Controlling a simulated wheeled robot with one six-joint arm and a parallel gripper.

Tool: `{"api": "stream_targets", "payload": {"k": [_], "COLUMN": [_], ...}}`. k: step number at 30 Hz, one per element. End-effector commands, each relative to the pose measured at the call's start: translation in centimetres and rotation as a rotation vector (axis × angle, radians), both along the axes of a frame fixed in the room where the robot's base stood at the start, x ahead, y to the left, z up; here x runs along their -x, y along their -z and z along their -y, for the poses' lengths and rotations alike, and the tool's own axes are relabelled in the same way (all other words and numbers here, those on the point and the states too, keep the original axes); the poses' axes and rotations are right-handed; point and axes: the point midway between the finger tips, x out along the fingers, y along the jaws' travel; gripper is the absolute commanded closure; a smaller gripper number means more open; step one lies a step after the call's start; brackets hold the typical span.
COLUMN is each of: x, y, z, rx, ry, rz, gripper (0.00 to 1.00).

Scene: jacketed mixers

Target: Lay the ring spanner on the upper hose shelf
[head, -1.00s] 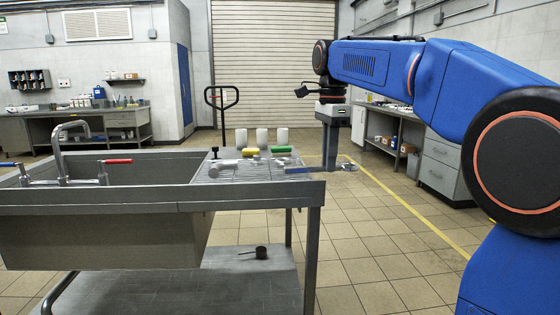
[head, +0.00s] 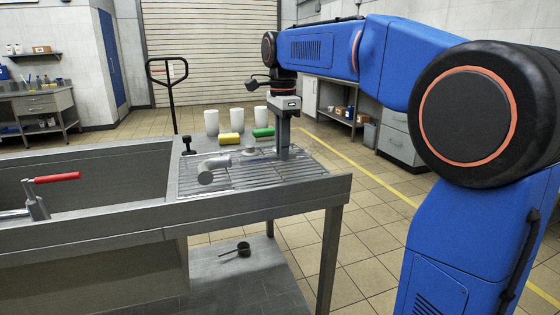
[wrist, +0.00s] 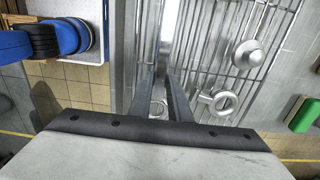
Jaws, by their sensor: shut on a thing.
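My gripper (head: 283,156) hangs from the arm over the wire drainer at the right end of the sink bench. In the wrist view its two fingers (wrist: 170,78) are closed together on the ring spanner (wrist: 171,25). A grey steel shaft runs up the picture from the fingers, and a ring end shows partly behind them. In the head view the spanner is too small and covered to make out. I cannot pick out the upper hose shelf in any view.
White cups (head: 237,119) stand behind. The sink (head: 90,185) lies left. Open tiled floor (head: 375,230) lies right.

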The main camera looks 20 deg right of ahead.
Motion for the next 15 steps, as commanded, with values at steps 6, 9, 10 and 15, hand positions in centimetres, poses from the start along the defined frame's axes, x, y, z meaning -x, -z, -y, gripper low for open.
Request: {"api": "stream_targets", "payload": {"k": [6,9,10,15], "x": [0.0,0.0,0.0,0.0], "y": [2.7,3.7,3.9,3.9], "z": [0.0,0.0,0.0,0.0], "rx": [0.000,0.000,0.000,0.000], "ry": [0.000,0.000,0.000,0.000], "rz": [-0.002,-0.002,-0.001,0.000], "gripper": [1.00,1.00,1.00,1.00]}}
